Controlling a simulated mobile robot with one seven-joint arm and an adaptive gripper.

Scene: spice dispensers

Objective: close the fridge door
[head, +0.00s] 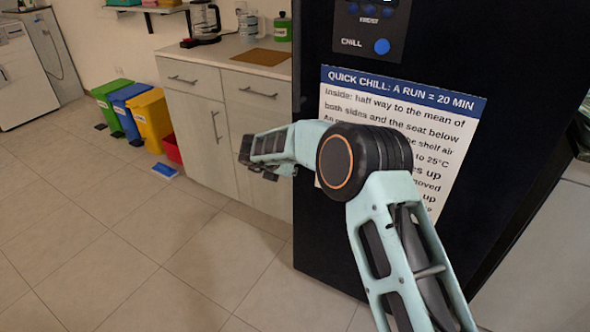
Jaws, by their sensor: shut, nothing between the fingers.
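The fridge (310,215) is tall and black and fills the right half of the head view. Its front carries a printed sign (440,120) headed "Quick Chill" and a chill control panel (375,30) with blue knobs. I cannot tell from this view whether the door is ajar; my arm hides part of its front. My gripper (253,160) is shut and empty. It points left, in front of the cabinets and left of the fridge's left edge in the picture.
Pale cabinets (200,140) with a counter stand left of the fridge, holding a coffee maker (204,20) and a green canister (282,28). Green, blue and yellow (152,118) bins and a red box (173,149) stand further left. The tiled floor at lower left is clear.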

